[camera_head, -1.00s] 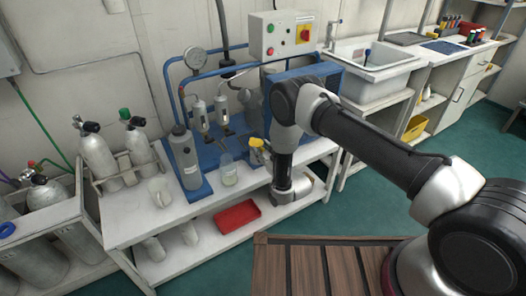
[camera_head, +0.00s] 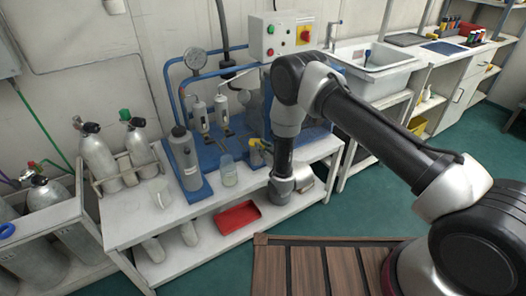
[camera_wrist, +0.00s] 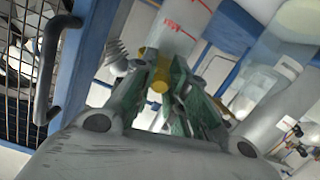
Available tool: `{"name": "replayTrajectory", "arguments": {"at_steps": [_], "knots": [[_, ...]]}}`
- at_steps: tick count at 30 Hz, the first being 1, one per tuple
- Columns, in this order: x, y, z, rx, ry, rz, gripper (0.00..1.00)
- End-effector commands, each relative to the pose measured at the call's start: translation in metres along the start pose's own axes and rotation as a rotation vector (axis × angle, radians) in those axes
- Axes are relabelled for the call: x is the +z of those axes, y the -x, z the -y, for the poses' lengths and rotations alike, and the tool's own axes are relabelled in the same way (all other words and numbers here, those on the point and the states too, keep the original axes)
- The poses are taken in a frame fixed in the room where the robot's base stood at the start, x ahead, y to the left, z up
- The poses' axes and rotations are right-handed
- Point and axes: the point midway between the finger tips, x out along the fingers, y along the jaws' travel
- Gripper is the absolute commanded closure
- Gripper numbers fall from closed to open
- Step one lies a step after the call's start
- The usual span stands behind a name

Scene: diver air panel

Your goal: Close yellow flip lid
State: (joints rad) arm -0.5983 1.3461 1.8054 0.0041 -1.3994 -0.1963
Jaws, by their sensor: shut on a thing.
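The yellow flip lid (camera_head: 254,143) shows as a small yellow patch at the front edge of the blue panel, right of a clear jar, partly hidden by my arm. In the wrist view a yellow piece (camera_wrist: 160,75) sits between the green-padded fingers of my gripper (camera_wrist: 168,70), which is shut on it. The fingers hide much of the piece, so I cannot tell the lid's angle. In the head view my gripper is mostly hidden beside my wrist.
The clear jar (camera_head: 229,171) and a grey cylinder (camera_head: 184,158) stand close on the left. A red tray (camera_head: 237,217) lies on the lower shelf. A clear cylinder with red marks (camera_wrist: 178,28) rises just beyond my fingers. A black mesh (camera_wrist: 22,75) is at the left.

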Motion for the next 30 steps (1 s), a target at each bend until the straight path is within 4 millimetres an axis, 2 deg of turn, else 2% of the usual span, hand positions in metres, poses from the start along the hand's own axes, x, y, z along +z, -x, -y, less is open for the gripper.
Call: {"name": "replayTrajectory", "arguments": {"at_steps": [9,18,30], "knots": [[-0.028,-0.004,-0.005,-0.050,0.000,0.252,1.00],[-0.043,-0.010,-0.009,-0.088,0.000,0.443,1.00],[-0.053,-0.017,-0.011,-0.086,0.000,0.432,1.00]]}}
